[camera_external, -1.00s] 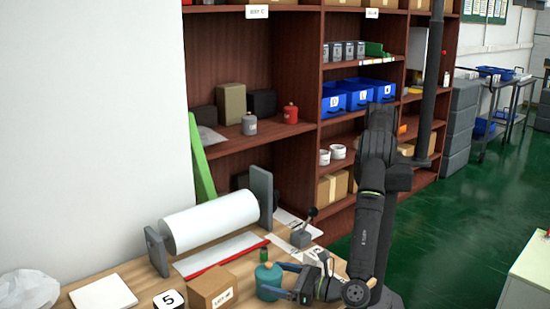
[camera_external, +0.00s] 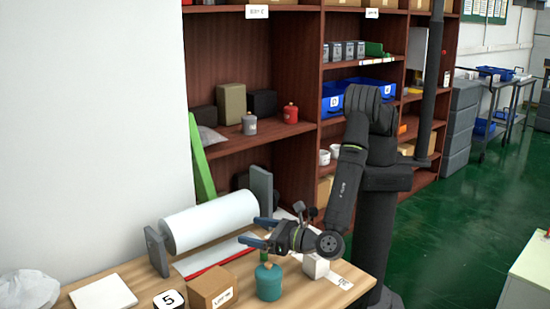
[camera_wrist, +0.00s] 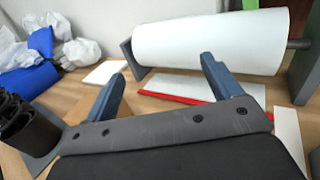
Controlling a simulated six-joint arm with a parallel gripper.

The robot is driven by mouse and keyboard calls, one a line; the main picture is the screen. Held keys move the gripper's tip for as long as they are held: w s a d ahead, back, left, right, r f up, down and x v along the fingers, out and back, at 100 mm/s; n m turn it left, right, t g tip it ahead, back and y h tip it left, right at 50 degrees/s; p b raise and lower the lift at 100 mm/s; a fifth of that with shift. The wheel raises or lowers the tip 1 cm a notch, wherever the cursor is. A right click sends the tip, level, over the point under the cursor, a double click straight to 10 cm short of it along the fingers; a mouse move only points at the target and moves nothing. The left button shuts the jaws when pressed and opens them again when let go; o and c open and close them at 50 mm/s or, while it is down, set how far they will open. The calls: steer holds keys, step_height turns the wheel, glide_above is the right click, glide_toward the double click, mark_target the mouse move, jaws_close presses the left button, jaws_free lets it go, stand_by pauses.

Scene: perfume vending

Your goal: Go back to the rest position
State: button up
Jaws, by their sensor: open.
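My gripper (camera_external: 247,230) is raised above the wooden table, its two blue fingers apart and pointing left toward the paper roll. It holds nothing. In the wrist view my gripper's fingers (camera_wrist: 163,70) are spread, with bare table and part of the red-edged strip beyond them. A teal bottle (camera_external: 268,283) stands upright on the table, just below the gripper and apart from its fingers. The gripper hides part of the area above the bottle's neck.
A white paper roll (camera_external: 210,220) on grey supports lies behind the gripper. A cardboard box (camera_external: 211,289) stands left of the bottle, and a white box (camera_external: 316,266) right of it. Brown shelves (camera_external: 290,150) rise behind. Crumpled white bags (camera_wrist: 80,50) lie at left in the wrist view.

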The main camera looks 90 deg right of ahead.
step_height(320, 180, up, 26)
steer(key=w+d+r, duration=0.1)
steer(key=d, duration=0.2)
steer(key=shift+m+h, duration=0.3)
steer(key=shift+h, duration=0.1)
steer(key=w+d, duration=0.2)
steer(key=w+d+r, duration=0.1)
steer(key=w+d, duration=0.1)
steer(key=shift+w, duration=0.1)
steer(key=shift+a, duration=0.1)
